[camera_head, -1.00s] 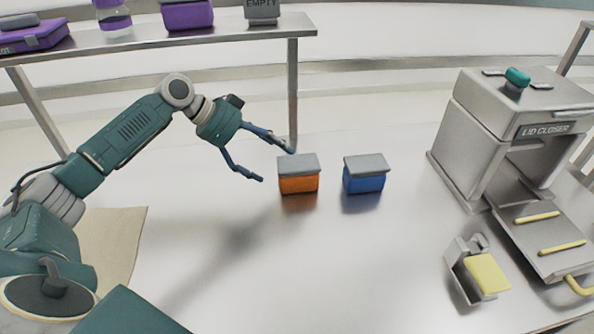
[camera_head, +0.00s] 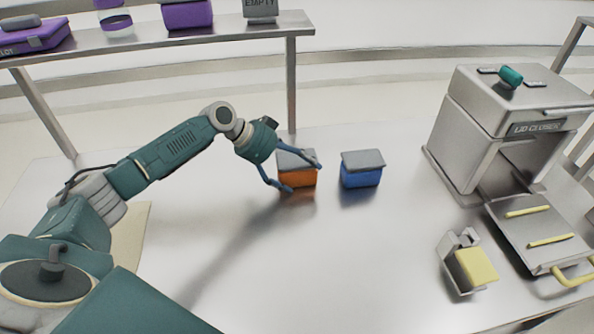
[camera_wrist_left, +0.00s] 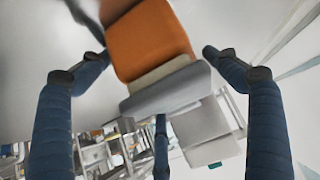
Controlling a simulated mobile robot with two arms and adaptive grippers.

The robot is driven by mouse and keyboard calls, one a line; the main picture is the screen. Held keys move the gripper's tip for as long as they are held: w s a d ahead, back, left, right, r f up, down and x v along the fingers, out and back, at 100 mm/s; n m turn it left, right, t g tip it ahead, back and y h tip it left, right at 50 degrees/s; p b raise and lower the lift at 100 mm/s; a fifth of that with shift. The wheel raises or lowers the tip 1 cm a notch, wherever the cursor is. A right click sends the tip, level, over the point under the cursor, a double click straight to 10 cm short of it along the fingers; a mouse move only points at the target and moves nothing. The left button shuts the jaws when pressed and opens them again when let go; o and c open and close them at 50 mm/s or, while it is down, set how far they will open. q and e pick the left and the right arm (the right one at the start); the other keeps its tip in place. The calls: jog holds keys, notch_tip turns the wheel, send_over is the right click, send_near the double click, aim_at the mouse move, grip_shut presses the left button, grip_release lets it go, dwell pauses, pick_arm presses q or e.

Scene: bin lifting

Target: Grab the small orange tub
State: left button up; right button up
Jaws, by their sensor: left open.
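The small orange tub (camera_head: 299,181) with a grey lid stands on the metal table, left of a blue tub. My left gripper (camera_head: 304,177) is open, with its fingers spread at the tub's near left side and over its lid edge. In the left wrist view the orange tub (camera_wrist_left: 150,42) shows between the open fingers (camera_wrist_left: 155,62), with space on both sides. I cannot tell whether any finger touches it. My right gripper does not show.
The blue tub (camera_head: 361,175) with a grey lid stands close on the right. The lid closer machine (camera_head: 500,130) is at the right, with a small holder with a yellow pad (camera_head: 476,267) before it. A raised shelf (camera_head: 150,45) runs along the back left. The table's middle front is clear.

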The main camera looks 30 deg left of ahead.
pick_arm(q)
jog(key=shift+c, duration=0.3)
jog(key=shift+r, duration=0.1)
jog(key=c, duration=1.2)
jog(key=shift+r, duration=0.15)
jog(key=shift+c, duration=0.2)
